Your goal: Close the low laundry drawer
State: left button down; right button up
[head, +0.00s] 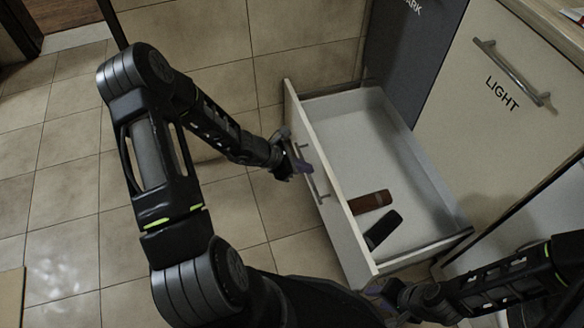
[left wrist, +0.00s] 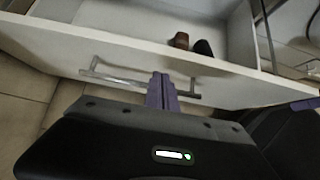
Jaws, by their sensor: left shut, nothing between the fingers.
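The low laundry drawer (head: 340,222) is pulled out, its cream front facing left in the head view. A bar handle (head: 308,166) runs along that front. A brown bottle-like item (head: 370,202) and a black one (head: 383,230) lie inside. My left gripper (head: 301,165) is at the outer face of the front, by the handle. In the left wrist view its fingers (left wrist: 162,90) are shut and empty, overlapping the handle (left wrist: 125,79); I cannot tell whether they touch it. My right gripper (head: 385,290) is near the drawer's near corner, partly out of clear sight in shadow.
A cream cabinet door marked LIGHT (head: 485,80) stands right of the drawer, with a dark door (head: 405,45) beyond it. A tiled wall (head: 290,50) stands behind. Tiled floor (head: 60,190) to the left is clear.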

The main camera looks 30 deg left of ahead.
aim_at(323, 168)
pick_arm(q)
jog(key=shift+w+d+r, duration=0.1)
jog(key=shift+w+d, duration=0.85)
jog(key=shift+w, duration=0.05)
pick_arm(e)
jog(key=shift+w+d+f, duration=0.1)
jog(key=shift+f, duration=0.1)
pick_arm(q)
jog(key=shift+w+d, duration=0.1)
